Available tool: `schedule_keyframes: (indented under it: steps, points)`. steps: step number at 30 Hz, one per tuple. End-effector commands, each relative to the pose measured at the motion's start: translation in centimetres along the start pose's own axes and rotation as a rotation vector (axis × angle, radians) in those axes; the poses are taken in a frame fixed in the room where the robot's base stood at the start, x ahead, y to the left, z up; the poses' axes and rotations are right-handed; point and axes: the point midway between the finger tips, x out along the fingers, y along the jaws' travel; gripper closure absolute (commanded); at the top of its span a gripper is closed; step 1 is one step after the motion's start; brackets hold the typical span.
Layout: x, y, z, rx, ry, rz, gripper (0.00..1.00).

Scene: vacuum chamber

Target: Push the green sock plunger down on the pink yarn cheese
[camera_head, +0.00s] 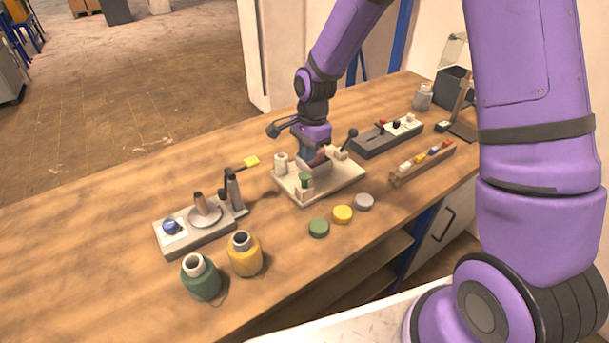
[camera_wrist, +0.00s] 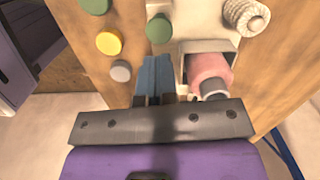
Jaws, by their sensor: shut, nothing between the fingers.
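The green sock plunger (camera_head: 305,179) stands at the near end of a cream fixture; in the wrist view it is the green round top (camera_wrist: 159,28). The pink yarn cheese (camera_wrist: 210,72) lies on its side in a recess of the fixture, beside the plunger and apart from it; it shows dark pink in the head view (camera_head: 318,158). My gripper (camera_wrist: 154,64) is shut and empty, its blue-grey fingers next to the recess and close to the plunger. In the head view the gripper (camera_head: 308,153) is over the fixture and partly hides it.
The cream fixture (camera_head: 337,184) has a black-knobbed lever (camera_head: 350,137) at its far right and a white wound spool (camera_head: 281,163) on its left. Green, yellow and grey discs (camera_head: 342,214) lie in front.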

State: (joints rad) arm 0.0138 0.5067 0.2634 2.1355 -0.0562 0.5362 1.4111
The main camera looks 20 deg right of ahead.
Motion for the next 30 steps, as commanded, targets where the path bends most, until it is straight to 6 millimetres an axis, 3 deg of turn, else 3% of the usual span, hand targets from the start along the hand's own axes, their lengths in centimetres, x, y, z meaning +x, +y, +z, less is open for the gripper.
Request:
schedule_keyframes:
  steps: [12, 30]
  points:
    - [3.9, 0.0, 0.0, 0.0, 0.0, 0.0, 1.0]
    - [4.8, 0.0, 0.0, 0.0, 0.0, 0.0, 1.0]
